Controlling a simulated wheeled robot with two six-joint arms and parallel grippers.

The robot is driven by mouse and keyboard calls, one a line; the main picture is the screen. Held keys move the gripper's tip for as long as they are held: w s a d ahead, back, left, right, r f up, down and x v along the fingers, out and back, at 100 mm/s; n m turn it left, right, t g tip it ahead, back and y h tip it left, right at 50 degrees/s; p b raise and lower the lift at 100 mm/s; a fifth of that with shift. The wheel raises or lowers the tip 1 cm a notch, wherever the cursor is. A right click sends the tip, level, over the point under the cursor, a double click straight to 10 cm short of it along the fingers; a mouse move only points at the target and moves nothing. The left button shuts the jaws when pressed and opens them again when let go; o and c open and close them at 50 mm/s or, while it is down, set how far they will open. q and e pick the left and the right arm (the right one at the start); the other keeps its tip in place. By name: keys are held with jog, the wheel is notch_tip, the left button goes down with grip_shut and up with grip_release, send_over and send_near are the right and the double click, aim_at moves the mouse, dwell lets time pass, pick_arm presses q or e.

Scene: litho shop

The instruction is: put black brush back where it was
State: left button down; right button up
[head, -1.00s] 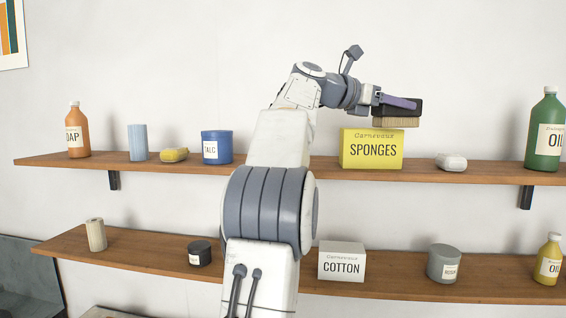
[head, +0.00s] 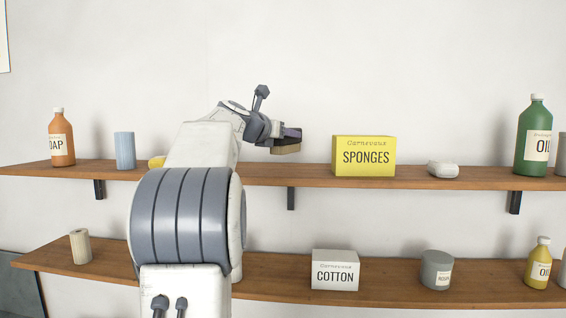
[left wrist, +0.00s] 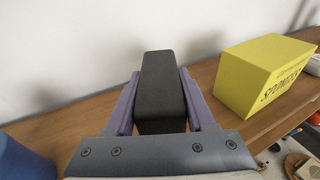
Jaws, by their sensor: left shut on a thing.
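My left gripper (head: 292,133) is shut on the black brush (head: 286,142), which has a black body and tan bristles facing down. In the head view the brush is above the upper shelf (head: 300,175), left of the yellow sponges box (head: 363,157), with a gap between them. In the left wrist view the purple fingers clasp both sides of the black brush body (left wrist: 160,88); its bristles are hidden there. I cannot tell how far the brush is from the shelf in depth. My right gripper is not in view.
The shelf stretch between my arm and the sponges box looks bare.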

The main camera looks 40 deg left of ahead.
aim_at(285, 154)
pick_arm(q)
jog(key=shift+f+b, duration=0.55)
jog(key=shift+f, duration=1.9)
jog(key=shift+f, duration=0.15)
jog(key=shift+c, duration=1.2)
grip_release()
